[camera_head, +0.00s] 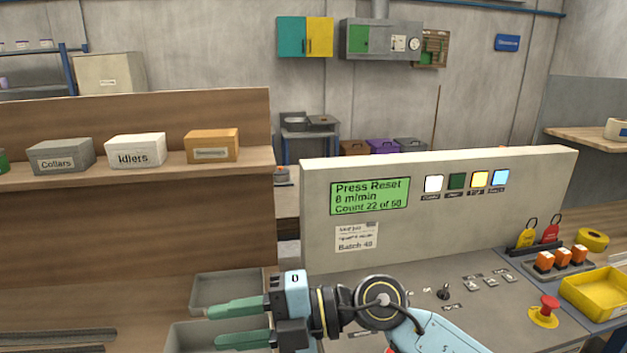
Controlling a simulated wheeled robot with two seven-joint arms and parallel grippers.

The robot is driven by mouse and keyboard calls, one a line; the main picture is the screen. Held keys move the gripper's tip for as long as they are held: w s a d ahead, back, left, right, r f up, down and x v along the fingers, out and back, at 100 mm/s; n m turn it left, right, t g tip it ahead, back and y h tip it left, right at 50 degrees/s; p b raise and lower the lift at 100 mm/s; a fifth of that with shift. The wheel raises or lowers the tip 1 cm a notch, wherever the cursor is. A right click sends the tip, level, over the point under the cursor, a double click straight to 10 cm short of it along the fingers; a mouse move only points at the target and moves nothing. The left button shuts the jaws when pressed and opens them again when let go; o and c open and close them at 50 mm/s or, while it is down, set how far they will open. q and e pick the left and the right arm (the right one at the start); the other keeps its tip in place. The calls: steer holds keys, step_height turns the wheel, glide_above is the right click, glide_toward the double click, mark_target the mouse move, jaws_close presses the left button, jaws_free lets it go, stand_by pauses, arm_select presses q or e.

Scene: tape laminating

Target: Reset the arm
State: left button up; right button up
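My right gripper (214,327) comes in from the lower right, and its two green fingers point left. The fingers are apart with nothing visible between them. They show in front of the grey trays (234,289) at the lower middle; I cannot tell how high above them they are. My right arm covers part of the grey control panel (455,318). My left gripper is not in view.
A red mushroom button (549,304) on a yellow base, a yellow bin (597,293) and orange-topped blocks (563,257) stand at the right. Boxes, including Collars (60,157) and Idlers (135,151), sit on the left wooden shelf. Dark rails (60,335) lie at lower left.

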step_height(320, 180, up, 6)
steer(key=w+d+m+t+y, duration=0.1)
steer(key=d+m+t+y, duration=0.1)
steer(key=m+t+y, duration=0.35)
steer(key=w+d+f+m+t+h, duration=0.1)
steer(key=w+d+m+t+h, duration=0.5)
steer(key=d+m+t+h, duration=0.65)
steer(key=s+d+f+m+g+h, duration=0.1)
steer(key=s+d+f+m+h, duration=0.2)
steer(key=d+f+m+h, duration=0.95)
steer(key=s+d+f+m+g+y, duration=0.1)
steer(key=s+d+f+g, duration=0.2)
steer(key=s+f+g, duration=0.5)
steer(key=s+d+f+m+g+y, duration=0.15)
steer(key=s+f+g, duration=0.25)
steer(key=s+f, duration=0.8)
step_height(320, 180, down, 21)
steer(key=s, duration=0.3)
steer(key=s+d+f+g, duration=0.1)
steer(key=s+d+f, duration=0.1)
steer(key=s+f, duration=0.6)
steer(key=s+d+f+g, duration=0.1)
steer(key=s+f, duration=0.7)
steer(key=f, duration=0.1)
steer(key=shift+s+d+n+b, duration=0.3)
steer(key=shift+d+n+b, duration=0.1)
steer(key=shift+b, duration=0.05)
